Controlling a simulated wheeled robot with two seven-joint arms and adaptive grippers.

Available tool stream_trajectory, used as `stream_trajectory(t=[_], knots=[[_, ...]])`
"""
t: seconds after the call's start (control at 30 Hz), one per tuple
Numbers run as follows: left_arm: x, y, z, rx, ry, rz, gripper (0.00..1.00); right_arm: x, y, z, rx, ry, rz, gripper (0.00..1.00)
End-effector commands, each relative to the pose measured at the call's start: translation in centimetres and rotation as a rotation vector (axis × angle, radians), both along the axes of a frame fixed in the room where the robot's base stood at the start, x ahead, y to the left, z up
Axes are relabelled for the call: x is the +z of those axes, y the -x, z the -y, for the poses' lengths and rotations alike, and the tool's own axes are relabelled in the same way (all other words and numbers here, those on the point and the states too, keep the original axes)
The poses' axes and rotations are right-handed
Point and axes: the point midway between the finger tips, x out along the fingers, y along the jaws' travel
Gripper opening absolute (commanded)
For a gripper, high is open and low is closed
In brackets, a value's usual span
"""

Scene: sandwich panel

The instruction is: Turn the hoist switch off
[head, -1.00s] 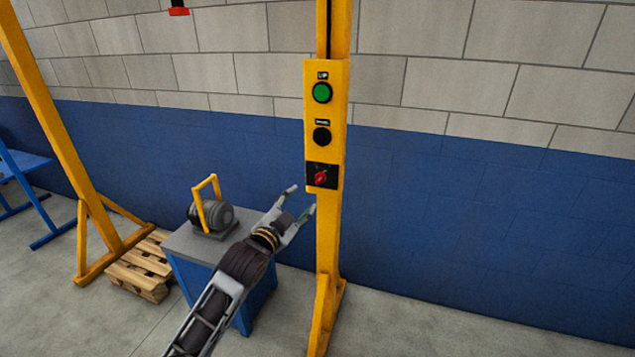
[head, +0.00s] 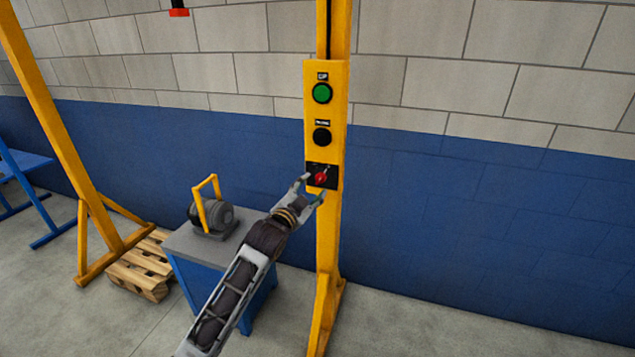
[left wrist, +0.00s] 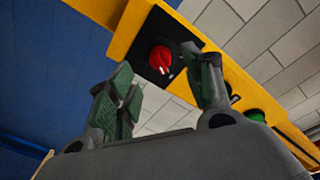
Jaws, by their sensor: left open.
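The hoist switch is a red rotary knob (head: 321,179) on a black plate, low on the yellow control panel (head: 312,110). In the left wrist view the red knob (left wrist: 160,59) shows just beyond the fingers, with a small light mark at its lower edge. My left gripper (head: 315,187) is open, its fingertips at the lower part of the black plate. In the left wrist view my left gripper's (left wrist: 165,85) two fingers stand apart, with the knob between and beyond them. I cannot tell whether a finger touches it. My right gripper is not in view.
A green button (head: 322,93) and a black button (head: 322,136) sit above the switch. The panel is on a yellow post (head: 328,255). A grey motor with a yellow handle (head: 212,212) stands on a blue cabinet left of the post. Right of the post is clear.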

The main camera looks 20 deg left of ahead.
Motion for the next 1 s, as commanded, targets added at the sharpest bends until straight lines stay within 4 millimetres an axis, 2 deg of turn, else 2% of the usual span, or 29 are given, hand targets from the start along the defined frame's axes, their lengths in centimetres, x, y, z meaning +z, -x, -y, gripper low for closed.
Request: stream_trajectory(t=[0.37, 0.6, 1.0], knots=[[0.0, -3.3, 0.4, 0.000, 0.002, 0.000, 0.51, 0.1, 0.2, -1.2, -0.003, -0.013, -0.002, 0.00], [0.0, -5.0, 0.6, 0.000, 0.000, 0.000, 0.51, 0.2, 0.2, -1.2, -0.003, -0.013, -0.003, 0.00], [0.0, -5.5, 0.7, 0.000, 0.000, 0.000, 0.51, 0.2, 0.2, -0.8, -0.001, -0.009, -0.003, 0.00]])
